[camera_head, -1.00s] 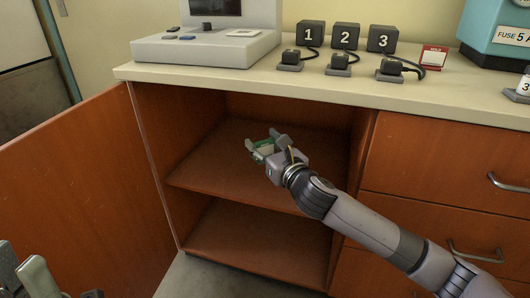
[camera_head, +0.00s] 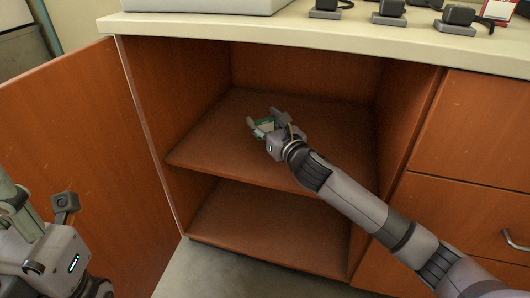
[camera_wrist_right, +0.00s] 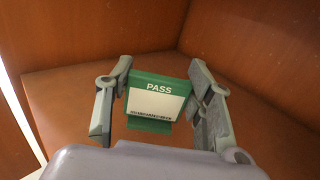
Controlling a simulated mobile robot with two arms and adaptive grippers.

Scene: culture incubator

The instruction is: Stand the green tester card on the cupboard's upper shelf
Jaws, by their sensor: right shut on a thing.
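The green tester card (camera_head: 264,124) is between the fingers of my right gripper (camera_head: 263,120), inside the open cupboard over its upper shelf (camera_head: 222,140). In the right wrist view the card (camera_wrist_right: 157,98) is upright, its white "PASS" label facing the camera and a green foot at its bottom. The right gripper's fingers (camera_wrist_right: 160,100) are shut on its side edges. I cannot tell whether the foot touches the shelf. My left gripper (camera_head: 38,208) is at the lower left of the head view, its fingers apart with nothing seen between them.
The cupboard door (camera_head: 75,150) stands open on the left. The lower shelf (camera_head: 265,228) is empty, and the upper shelf is clear around the card. Drawers (camera_head: 470,130) are on the right. The counter (camera_head: 300,35) above carries several small dark devices.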

